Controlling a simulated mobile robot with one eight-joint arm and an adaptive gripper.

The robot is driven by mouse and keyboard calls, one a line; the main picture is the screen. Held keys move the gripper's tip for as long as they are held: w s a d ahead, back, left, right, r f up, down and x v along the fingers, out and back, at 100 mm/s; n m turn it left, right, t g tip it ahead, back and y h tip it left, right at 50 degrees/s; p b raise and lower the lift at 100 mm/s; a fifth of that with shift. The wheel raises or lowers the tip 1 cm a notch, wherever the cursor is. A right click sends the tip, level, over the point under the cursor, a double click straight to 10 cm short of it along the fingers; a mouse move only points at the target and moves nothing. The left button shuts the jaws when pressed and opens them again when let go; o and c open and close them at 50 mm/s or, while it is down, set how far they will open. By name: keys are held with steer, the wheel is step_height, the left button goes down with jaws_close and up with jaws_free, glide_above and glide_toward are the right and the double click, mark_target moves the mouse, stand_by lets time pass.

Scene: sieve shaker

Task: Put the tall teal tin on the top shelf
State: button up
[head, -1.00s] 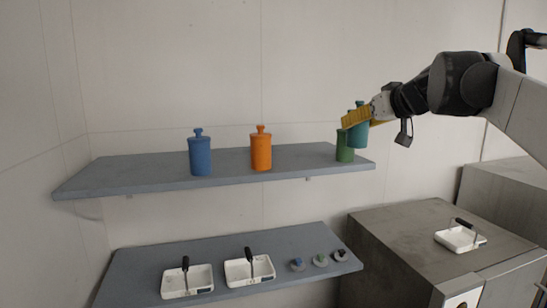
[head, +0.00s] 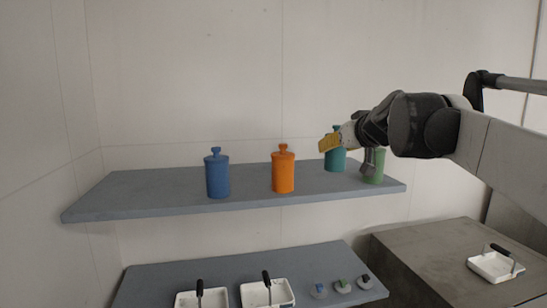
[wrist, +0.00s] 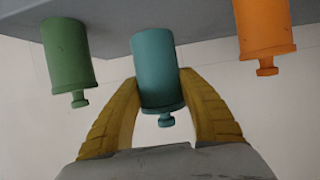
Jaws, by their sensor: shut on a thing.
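The teal tin (head: 335,161) is upright between the orange and green tins, at the top shelf (head: 140,190). In the wrist view, which looks upside down, the teal tin (wrist: 155,70) stands between the two yellow fingers of my gripper (wrist: 163,98). My gripper (head: 331,143) is shut on it near its lid, coming from the right in the head view. The tin's base appears at the shelf surface; whether it bears on the shelf I cannot tell.
A green tin (head: 374,167) stands close on the right, partly behind my wrist. An orange tin (head: 283,172) and a blue tin (head: 217,176) stand to the left. Below, a lower shelf (head: 150,283) holds white trays (head: 266,294) and small weights. A grey cabinet (head: 430,255) stands at right.

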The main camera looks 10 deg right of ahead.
mark_target(340, 160)
steer(key=shift+w+f+p, duration=0.1)
steer(key=shift+f+p, duration=0.35)
steer(key=shift+f, duration=1.6)
steer(key=shift+f, duration=0.2)
steer(key=o, duration=1.2)
steer(key=shift+c, duration=0.2)
steer(key=shift+r, duration=0.1)
